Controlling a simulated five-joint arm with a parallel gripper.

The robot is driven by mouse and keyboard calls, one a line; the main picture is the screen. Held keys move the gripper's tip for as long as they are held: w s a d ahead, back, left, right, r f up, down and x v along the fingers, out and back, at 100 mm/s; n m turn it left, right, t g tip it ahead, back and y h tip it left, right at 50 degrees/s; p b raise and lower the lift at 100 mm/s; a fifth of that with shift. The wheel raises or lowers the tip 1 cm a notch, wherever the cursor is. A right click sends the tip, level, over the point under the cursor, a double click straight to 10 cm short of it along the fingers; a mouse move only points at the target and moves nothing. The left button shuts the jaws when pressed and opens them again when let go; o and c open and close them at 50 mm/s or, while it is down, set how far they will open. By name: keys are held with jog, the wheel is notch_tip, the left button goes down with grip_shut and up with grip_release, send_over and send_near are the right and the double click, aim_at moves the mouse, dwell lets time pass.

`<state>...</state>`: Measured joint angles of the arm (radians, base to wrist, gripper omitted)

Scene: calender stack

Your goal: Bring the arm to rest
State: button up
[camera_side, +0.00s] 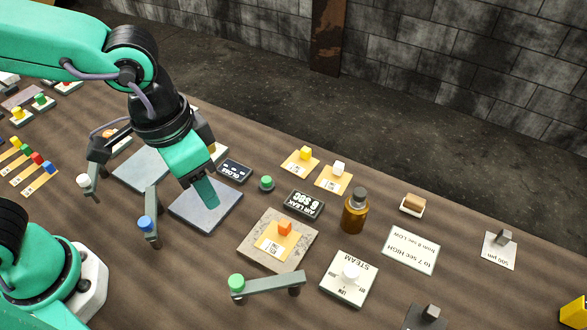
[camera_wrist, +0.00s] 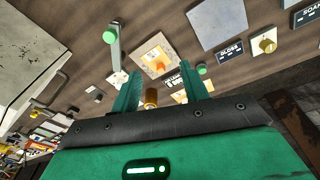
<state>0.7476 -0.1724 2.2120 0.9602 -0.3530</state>
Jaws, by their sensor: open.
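My gripper (camera_side: 207,192) hangs from the green arm over a grey square plate (camera_side: 190,218) in the side view. In the wrist view, the two green fingers of my gripper (camera_wrist: 163,88) stand well apart with nothing held between them. The side view shows the fingers nearly in line, so the gap is hidden there. I cannot tell whether the fingertips touch the plate.
An amber bottle (camera_side: 354,216) stands upright to the right. Lever handles with a blue knob (camera_side: 145,223) and a green knob (camera_side: 237,282) stand near the arm.

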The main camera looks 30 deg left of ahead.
jog(key=a+r+n+t, duration=0.2)
jog(key=a, duration=0.8)
jog(key=a+r+n+t+y, duration=0.1)
jog(key=a+r+n+t, duration=0.1)
jog(key=a, duration=0.9)
jog(key=shift+s+a+r+n, duration=0.25)
jog(key=shift+s+r+n, duration=0.05)
jog(key=shift+s, duration=0.05)
